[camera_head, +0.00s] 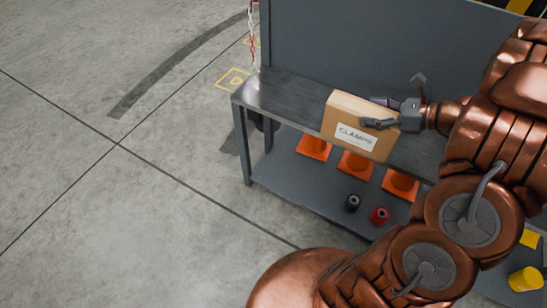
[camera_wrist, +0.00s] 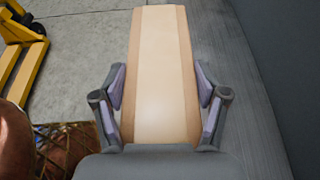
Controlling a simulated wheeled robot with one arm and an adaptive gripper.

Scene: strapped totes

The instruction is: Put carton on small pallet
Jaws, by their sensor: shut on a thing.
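The carton (camera_head: 350,126) is a tan box with a white label reading "CLAMPS". In the head view it stands upright at the front edge of the grey workbench. My gripper (camera_head: 380,112) reaches in from the right and is shut on it, one finger across the labelled face. In the wrist view the carton (camera_wrist: 160,70) fills the middle, and my gripper's (camera_wrist: 160,92) purple-padded fingers press on both its sides. I cannot tell whether the carton's bottom is touching the bench. No small pallet is clearly seen.
The workbench top (camera_head: 280,95) is bare left of the carton, with a tall back panel behind. Orange cones (camera_head: 355,163) and black and red spools (camera_head: 380,215) are on its lower shelf. A yellow pallet-jack-like frame (camera_wrist: 28,50) stands at left in the wrist view. Open floor (camera_head: 120,200) lies left.

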